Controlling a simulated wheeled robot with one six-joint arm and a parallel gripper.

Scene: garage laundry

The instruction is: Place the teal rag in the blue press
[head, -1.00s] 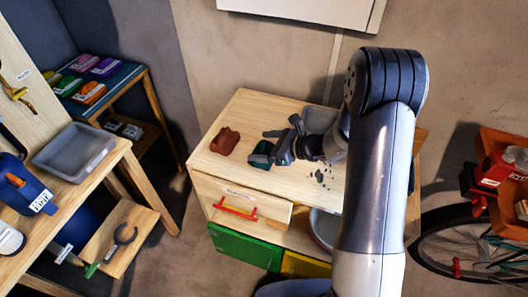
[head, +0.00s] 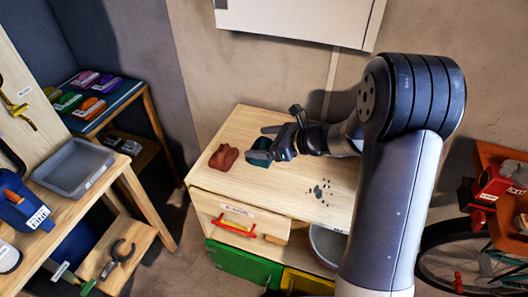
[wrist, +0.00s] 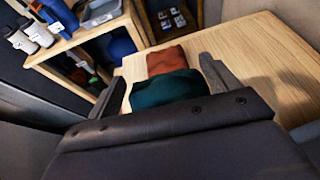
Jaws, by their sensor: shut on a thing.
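The teal rag (head: 261,151) is between the fingers of my gripper (head: 264,143), over the wooden cabinet top beside a rust-brown rag (head: 223,157). In the wrist view the teal rag (wrist: 166,88) fills the space between the two fingers, and the rust-brown rag (wrist: 166,60) lies just beyond it. My gripper is shut on the teal rag. I cannot tell how high the rag hangs above the top. The cabinet has a green door (head: 243,262) and a yellow door (head: 306,283); my arm covers its lower right, and I cannot make out a blue press.
The cabinet (head: 300,214) has a labelled drawer (head: 233,213) with a red handle. Dark crumbs (head: 319,190) lie on top. A workbench with a grey tray (head: 73,166) stands left, a bicycle wheel (head: 440,255) right, and a white wall unit (head: 299,19) behind.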

